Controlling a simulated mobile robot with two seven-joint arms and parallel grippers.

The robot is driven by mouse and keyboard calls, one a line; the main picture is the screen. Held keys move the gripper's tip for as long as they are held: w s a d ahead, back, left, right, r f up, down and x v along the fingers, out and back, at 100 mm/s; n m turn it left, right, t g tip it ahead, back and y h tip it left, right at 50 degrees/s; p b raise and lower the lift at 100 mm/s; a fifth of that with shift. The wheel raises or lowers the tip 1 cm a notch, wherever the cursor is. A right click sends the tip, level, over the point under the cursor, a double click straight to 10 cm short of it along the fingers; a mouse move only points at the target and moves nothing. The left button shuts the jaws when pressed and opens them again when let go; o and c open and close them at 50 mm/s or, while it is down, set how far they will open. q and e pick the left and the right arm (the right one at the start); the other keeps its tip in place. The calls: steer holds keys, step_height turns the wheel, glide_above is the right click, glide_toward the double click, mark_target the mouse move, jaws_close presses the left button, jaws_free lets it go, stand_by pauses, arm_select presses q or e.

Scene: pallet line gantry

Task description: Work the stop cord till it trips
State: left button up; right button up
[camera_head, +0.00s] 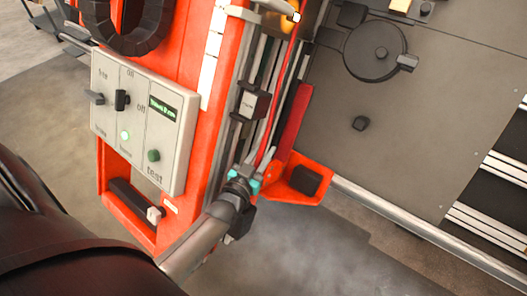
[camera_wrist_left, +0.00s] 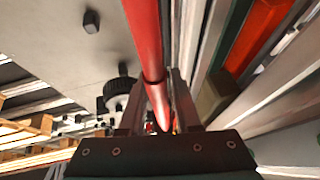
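The stop cord (camera_head: 275,105) is a thin red line running down the orange gantry post, from near a small bright light at the top to my left gripper. In the left wrist view the cord (camera_wrist_left: 145,40) is thick and close, passing between the two fingers. My left gripper (camera_head: 246,181) has teal pads and is at the cord's lower part. In the wrist view its fingers (camera_wrist_left: 157,95) lie against both sides of the cord and look shut on it. My right gripper is out of view.
A pale control box (camera_head: 145,118) with a black switch, a lit green lamp (camera_head: 126,135), a green display and a green test button hangs on the orange post (camera_head: 205,130). A grey plate (camera_head: 440,110) with a round black part fills the right. Open floor lies below.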

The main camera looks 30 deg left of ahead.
arm_select(q)
jaws_close()
stand_by(1.1)
